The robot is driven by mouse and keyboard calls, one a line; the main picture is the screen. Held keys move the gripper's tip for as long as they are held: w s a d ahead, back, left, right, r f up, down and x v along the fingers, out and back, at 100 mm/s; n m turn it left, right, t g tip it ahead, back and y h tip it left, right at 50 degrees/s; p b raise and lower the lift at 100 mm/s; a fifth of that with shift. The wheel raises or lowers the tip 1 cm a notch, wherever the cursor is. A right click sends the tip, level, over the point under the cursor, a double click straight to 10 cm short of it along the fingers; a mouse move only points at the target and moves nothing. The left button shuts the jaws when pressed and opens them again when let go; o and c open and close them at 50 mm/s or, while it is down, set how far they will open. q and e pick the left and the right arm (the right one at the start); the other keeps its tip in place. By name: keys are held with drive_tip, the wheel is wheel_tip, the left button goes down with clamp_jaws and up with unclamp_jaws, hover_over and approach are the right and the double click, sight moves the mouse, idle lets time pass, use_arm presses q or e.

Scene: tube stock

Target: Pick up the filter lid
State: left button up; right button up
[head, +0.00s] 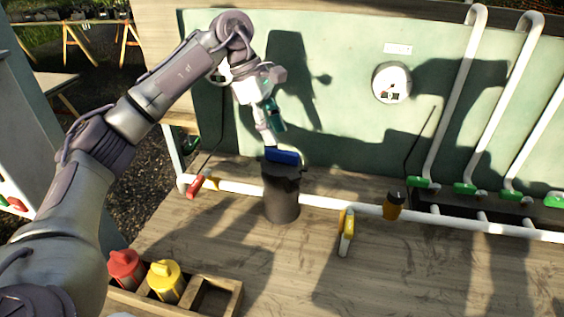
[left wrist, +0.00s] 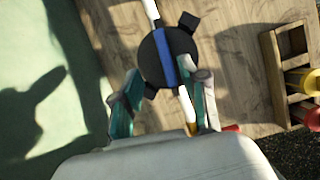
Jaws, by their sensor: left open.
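The filter lid is a dark round cap with a blue bar handle (head: 282,156) across its top. It sits on an upright black canister (head: 282,200) on the wooden bench. In the left wrist view the lid (left wrist: 152,62) is a black disc with lugs at its rim and the blue bar across it. My left gripper (head: 270,128) is just above the lid in the head view, pointing down. My right gripper is not in view.
A wooden crate (head: 232,290) at front left holds a red bottle (head: 126,268) and a yellow bottle (head: 166,280). A green panel (head: 340,140) stands behind.

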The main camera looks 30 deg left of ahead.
sight(280, 151)
use_arm(q)
drive_tip(key=x, duration=0.3)
drive_tip(key=p+x, duration=0.1)
drive_tip(key=shift+s+d+f, duration=0.1)
drive_tip(key=shift+s+f, duration=0.3)
clamp_jaws()
